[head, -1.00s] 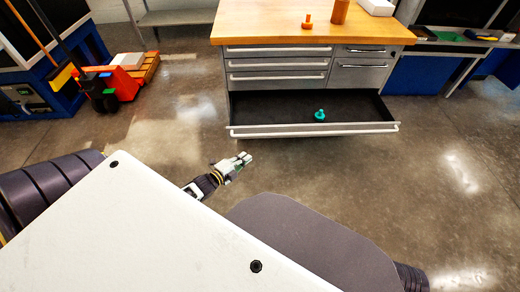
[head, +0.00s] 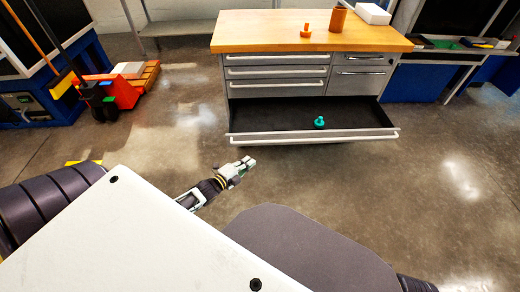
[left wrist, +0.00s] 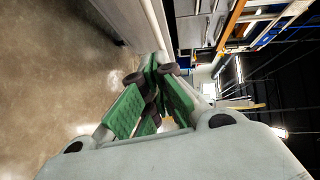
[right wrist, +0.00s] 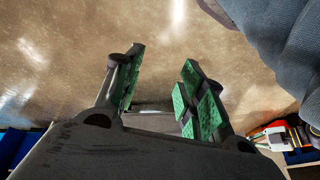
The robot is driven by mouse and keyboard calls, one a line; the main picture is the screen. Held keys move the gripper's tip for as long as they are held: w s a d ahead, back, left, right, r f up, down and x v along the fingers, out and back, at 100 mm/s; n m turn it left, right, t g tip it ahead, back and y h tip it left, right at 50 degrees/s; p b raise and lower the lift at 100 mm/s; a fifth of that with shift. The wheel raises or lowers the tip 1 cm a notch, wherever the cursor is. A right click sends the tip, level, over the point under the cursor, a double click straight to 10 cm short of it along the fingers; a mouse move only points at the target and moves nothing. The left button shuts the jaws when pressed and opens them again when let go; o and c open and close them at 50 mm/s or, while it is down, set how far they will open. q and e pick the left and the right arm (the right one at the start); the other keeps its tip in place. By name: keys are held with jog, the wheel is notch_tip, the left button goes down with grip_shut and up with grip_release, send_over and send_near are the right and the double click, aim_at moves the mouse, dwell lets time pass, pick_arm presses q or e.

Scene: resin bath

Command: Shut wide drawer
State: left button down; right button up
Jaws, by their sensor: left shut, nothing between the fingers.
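The wide drawer (head: 270,137) at the bottom of the grey cabinet is pulled far out. A teal knob-like piece (head: 319,122) stands inside it. My left gripper (head: 249,163) is shut and empty, in front of and below the drawer's left part, apart from it in the head view. In the left wrist view its green-padded fingers (left wrist: 157,85) meet near a long pale edge, seemingly the drawer front (left wrist: 155,25). My right gripper (right wrist: 160,85) shows only in its wrist view, with its fingers apart and bare floor beyond them.
The cabinet's wooden top (head: 265,32) holds an orange piece (head: 306,24), a brown cylinder (head: 338,18) and a white box (head: 374,13). An orange pallet jack (head: 115,90) stands at left. The floor before the drawer is clear.

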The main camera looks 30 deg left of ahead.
pick_arm(q)
jog(key=a+b+x, duration=0.2)
jog(key=b+x, duration=0.3)
jog(key=x, duration=0.6)
jog(key=shift+w+a+f, duration=0.2)
jog(key=shift+w+a, duration=0.05)
jog(key=shift+a, duration=0.05)
pick_arm(e)
jog(key=w+a+f+t+y, duration=0.1)
jog(key=a+f, duration=0.2)
jog(key=f, duration=0.7)
jog(key=shift+w+m+t+y, duration=0.15)
jog(key=shift+m+t+y, duration=0.15)
jog(key=shift+t, duration=0.1)
